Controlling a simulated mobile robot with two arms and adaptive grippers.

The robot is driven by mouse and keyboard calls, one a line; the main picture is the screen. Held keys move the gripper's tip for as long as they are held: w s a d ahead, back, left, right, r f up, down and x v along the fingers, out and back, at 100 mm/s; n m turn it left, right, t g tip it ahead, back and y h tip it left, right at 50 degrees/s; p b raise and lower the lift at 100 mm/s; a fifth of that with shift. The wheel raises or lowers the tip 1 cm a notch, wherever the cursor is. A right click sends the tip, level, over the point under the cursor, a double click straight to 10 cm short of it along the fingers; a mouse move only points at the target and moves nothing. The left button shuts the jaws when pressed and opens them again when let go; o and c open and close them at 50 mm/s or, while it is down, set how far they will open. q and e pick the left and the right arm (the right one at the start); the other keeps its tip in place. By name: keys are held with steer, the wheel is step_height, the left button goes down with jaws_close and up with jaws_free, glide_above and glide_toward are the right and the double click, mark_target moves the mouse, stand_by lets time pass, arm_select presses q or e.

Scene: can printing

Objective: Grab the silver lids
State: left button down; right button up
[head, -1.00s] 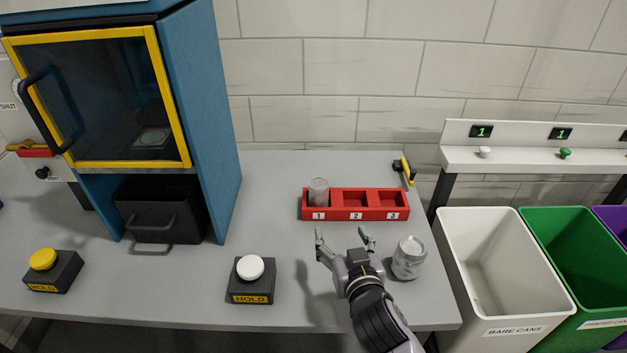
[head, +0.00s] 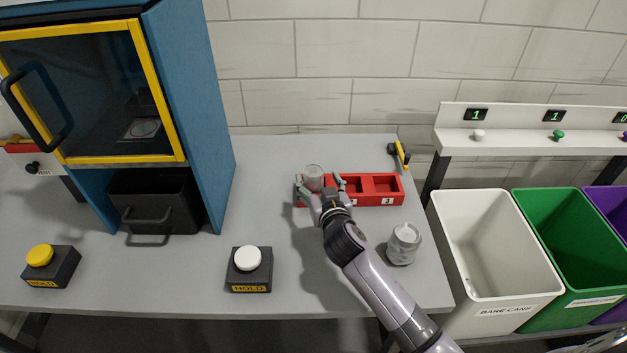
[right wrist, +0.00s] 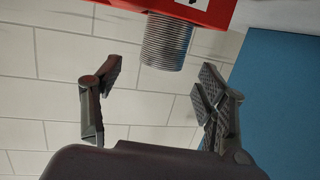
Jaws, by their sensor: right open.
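The silver lids (head: 313,174) form a ridged upright stack in compartment 1 of the red tray (head: 381,200). In the right wrist view the stack (right wrist: 167,42) shows upside down, its ridged side hanging below the red tray (right wrist: 203,12). My right gripper (head: 321,184) is at the front of compartment 1, with its fingers spread to either side of the stack in the head view. In the right wrist view the fingers of the gripper (right wrist: 158,82) are wide apart with nothing between the tips, and the stack is just ahead. My left gripper is not in view.
A silver can (head: 403,244) stands to the right of my right arm. Two hold buttons, white (head: 248,259) and yellow (head: 39,256), sit at the front. The blue cabinet (head: 193,110) is left. White (head: 479,278) and green (head: 571,255) bins stand right. Compartments 2 and 3 look empty.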

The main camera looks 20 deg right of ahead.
mark_target(315, 174)
steer(key=shift+w+p, duration=0.3)
steer(key=shift+w, duration=0.3)
steer(key=x, duration=0.3)
steer(key=shift+w+p, duration=0.1)
steer(key=shift+p, duration=0.3)
steer(key=shift+w+f, duration=0.2)
steer(key=shift+w, duration=0.3)
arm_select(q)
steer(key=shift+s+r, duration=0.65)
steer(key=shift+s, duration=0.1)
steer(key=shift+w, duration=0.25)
arm_select(e)
steer(key=c, duration=1.3)
steer(key=shift+r, duration=0.1)
